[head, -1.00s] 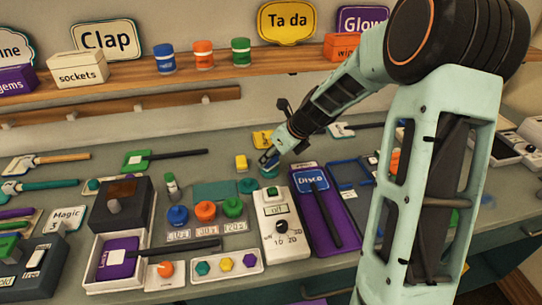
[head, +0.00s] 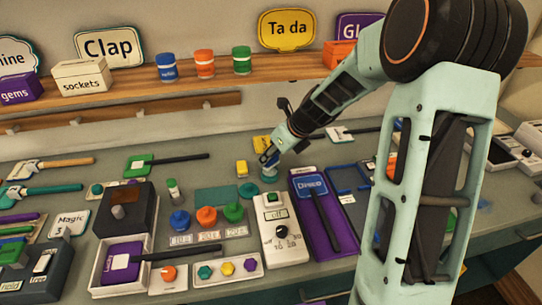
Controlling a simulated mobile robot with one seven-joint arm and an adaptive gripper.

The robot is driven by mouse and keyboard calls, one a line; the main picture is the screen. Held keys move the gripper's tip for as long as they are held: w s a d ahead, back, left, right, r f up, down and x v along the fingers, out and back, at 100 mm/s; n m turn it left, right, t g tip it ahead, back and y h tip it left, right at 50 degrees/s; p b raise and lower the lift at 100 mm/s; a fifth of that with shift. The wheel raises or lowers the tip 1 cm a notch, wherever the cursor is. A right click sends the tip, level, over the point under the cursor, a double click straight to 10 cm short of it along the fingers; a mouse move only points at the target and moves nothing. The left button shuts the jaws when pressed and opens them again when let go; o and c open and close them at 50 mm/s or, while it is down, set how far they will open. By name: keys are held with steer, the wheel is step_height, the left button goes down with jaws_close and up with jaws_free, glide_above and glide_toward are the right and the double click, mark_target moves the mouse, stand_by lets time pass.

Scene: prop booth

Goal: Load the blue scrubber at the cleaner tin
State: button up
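My gripper (head: 271,155) is at the end of my arm, over the back middle of the bench, tilted down to the left. A small blue piece, which looks like the blue scrubber (head: 267,160), is at its fingertips and appears gripped. Right below is a low round teal-blue tin (head: 269,174), which looks like the cleaner tin. The scrubber is at or just above the tin's top; contact is too small to tell. The fingers partly hide the scrubber.
A white switch box (head: 280,228) and a purple Disco tray (head: 322,212) are in front. Blue, orange and green knobs (head: 207,216) are front left. A shelf (head: 130,82) runs behind.

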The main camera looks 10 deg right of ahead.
steer(key=shift+r+p, duration=1.75)
steer(key=shift+r, duration=0.45)
steer(key=shift+f, duration=0.1)
